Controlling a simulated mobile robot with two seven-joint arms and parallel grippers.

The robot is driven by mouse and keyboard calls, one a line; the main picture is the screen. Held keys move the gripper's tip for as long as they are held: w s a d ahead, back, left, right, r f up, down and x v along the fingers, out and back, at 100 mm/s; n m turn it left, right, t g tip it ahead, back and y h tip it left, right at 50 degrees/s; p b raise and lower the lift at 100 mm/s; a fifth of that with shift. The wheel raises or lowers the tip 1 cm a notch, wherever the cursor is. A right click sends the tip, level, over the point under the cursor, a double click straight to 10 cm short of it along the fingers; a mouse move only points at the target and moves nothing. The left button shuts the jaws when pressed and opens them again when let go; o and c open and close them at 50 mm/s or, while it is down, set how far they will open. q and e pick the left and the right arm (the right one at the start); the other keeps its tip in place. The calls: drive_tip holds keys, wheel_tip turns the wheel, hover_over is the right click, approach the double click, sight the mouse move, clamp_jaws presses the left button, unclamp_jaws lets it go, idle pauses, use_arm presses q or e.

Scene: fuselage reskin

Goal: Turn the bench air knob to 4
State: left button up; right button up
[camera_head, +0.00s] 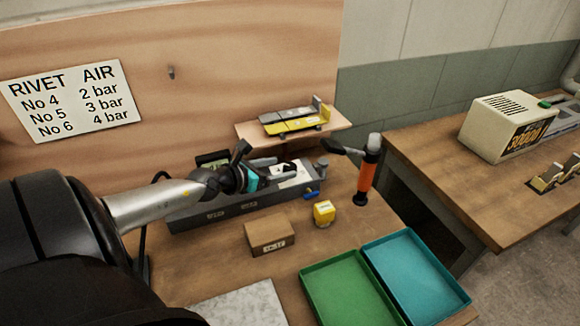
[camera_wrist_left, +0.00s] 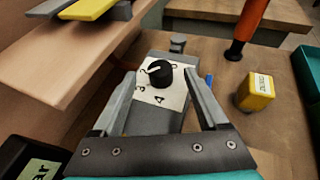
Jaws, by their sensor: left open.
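The bench air knob (camera_wrist_left: 160,73) is a black round knob with a white pointer line, on a white dial plate (camera_wrist_left: 177,97) with printed numbers. In the left wrist view the pointer aims to the upper left; a 3 and a 4 show below the knob. The plate (camera_head: 297,177) is on the long grey bench unit (camera_head: 230,210) in the head view, partly hidden by my gripper. My left gripper (camera_wrist_left: 160,84) is open, its fingers on either side of the knob with gaps showing; contact is not visible. My right gripper is not in view.
A placard (camera_head: 75,98) pairs No 4, 5, 6 with 2, 3, 4 bar. A wooden shelf (camera_head: 325,133) holds yellow and grey pieces behind. An orange-handled tool (camera_head: 367,180), yellow block (camera_head: 324,213), cardboard box (camera_head: 270,237), green tray (camera_head: 345,314) and teal tray (camera_head: 455,303) surround the unit.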

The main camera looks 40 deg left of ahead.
sight(289, 166)
use_arm(q)
drive_tip(key=shift+b+x, duration=0.9)
drive_tip(key=shift+x, duration=1.5)
drive_tip(key=shift+c, duration=0.3)
clamp_jaws()
